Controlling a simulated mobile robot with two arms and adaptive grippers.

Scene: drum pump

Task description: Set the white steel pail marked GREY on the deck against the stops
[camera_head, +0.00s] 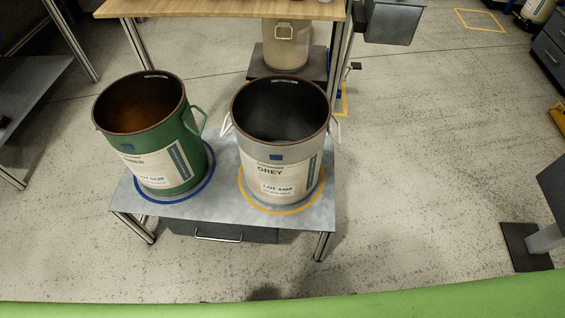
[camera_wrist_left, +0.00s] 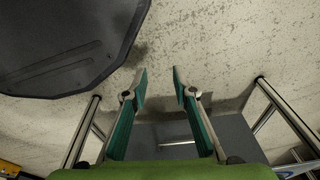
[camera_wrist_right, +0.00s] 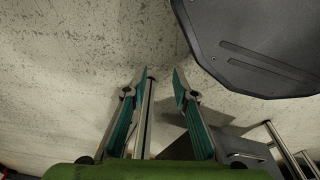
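The white steel pail marked GREY (camera_head: 281,150) stands upright on the right side of a low grey metal table, inside a yellow ring (camera_head: 281,208). Its top is open, its inside dark, and a handle lug shows on each side. My left gripper (camera_wrist_left: 160,78) is open and empty in the left wrist view. My right gripper (camera_wrist_right: 158,78) is open and empty in the right wrist view. Neither gripper shows in the head view, and neither touches a pail. I cannot make out the deck's stops clearly.
A green pail (camera_head: 160,145) stands left of the white one, inside a blue ring (camera_head: 212,170) on the low table (camera_head: 225,210). Behind, a pale container (camera_head: 286,50) stands on a dark platform (camera_head: 262,72) near a wooden-topped bench (camera_head: 220,8).

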